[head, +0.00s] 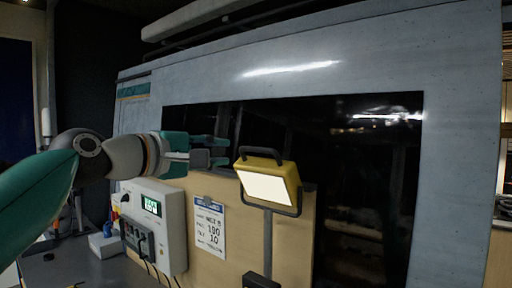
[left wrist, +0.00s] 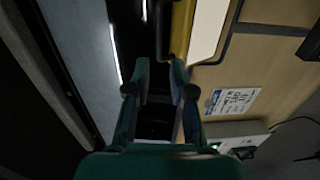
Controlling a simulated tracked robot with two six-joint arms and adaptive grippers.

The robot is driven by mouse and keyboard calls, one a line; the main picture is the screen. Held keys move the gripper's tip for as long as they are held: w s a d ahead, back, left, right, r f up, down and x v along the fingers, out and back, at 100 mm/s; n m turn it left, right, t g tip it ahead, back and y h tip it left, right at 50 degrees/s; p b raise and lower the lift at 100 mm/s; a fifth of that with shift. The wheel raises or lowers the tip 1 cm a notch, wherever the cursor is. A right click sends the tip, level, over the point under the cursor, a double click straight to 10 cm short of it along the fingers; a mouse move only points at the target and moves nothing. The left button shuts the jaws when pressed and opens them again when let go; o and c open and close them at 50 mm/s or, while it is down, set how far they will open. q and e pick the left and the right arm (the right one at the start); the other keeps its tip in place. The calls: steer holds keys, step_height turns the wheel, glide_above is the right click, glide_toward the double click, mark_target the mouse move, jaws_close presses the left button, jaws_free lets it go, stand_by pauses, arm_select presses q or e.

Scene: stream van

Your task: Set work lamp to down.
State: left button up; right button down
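The work lamp (head: 268,186) is a yellow box with a lit white face and a dark handle frame, standing on a grey post in the middle of the head view. Its lit face points forward and slightly down. Its yellow edge and white face also show at the top of the left wrist view (left wrist: 207,28). My left gripper (head: 226,152) is just left of the lamp's upper left corner, fingers pointing toward it. In the left wrist view the two fingers (left wrist: 160,80) are apart with nothing seen between them. I cannot tell whether a finger touches the lamp. My right gripper is not in view.
A white box with a green display (head: 152,206) and a printed sheet (head: 210,226) are on the wooden panel (head: 291,240) below my left arm. A dark glossy panel (head: 370,190) is behind the lamp. Cables hang below the white box.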

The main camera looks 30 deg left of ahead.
mark_target(255, 151)
arm_select(q)
steer(key=w+p, duration=0.1)
steer(key=w, duration=0.3)
steer(key=w+p, duration=0.1)
steer(key=w, duration=0.3)
steer(key=w+d+p, duration=0.1)
steer(key=w, duration=0.3)
steer(key=shift+f, duration=0.4)
jaws_close()
